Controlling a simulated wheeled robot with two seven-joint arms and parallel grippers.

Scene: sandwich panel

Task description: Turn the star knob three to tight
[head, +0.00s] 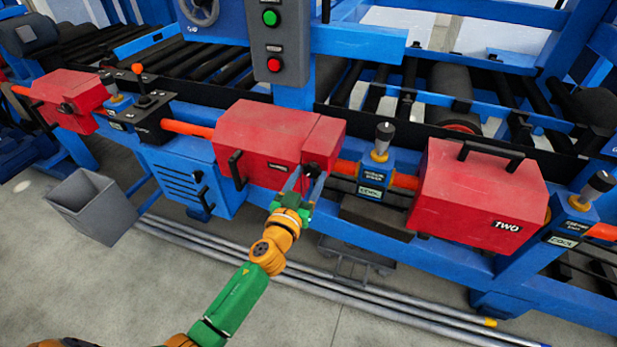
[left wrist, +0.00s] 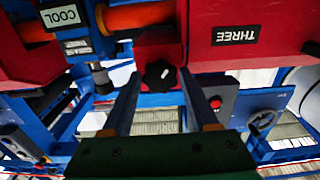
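The black star knob (head: 312,169) sits on the front of the middle red box (head: 262,135), near its right end. In the left wrist view, which is upside down, the knob (left wrist: 160,75) has a white mark. A label reading THREE (left wrist: 236,35) is on the same red box. My left gripper (head: 305,184) is at the knob. Its two fingers (left wrist: 160,88) are apart, with the knob showing between their tips. I see gaps on both sides of it and cannot tell how deep it lies between them. My right gripper is not in view.
A black handle (head: 237,170) sticks out left of the knob. To the right are a gauge block labelled COOL (head: 371,178) and red box TWO (head: 478,195). A grey bin (head: 93,206) and long pipes (head: 330,290) lie on the floor. A button panel (head: 274,45) stands behind.

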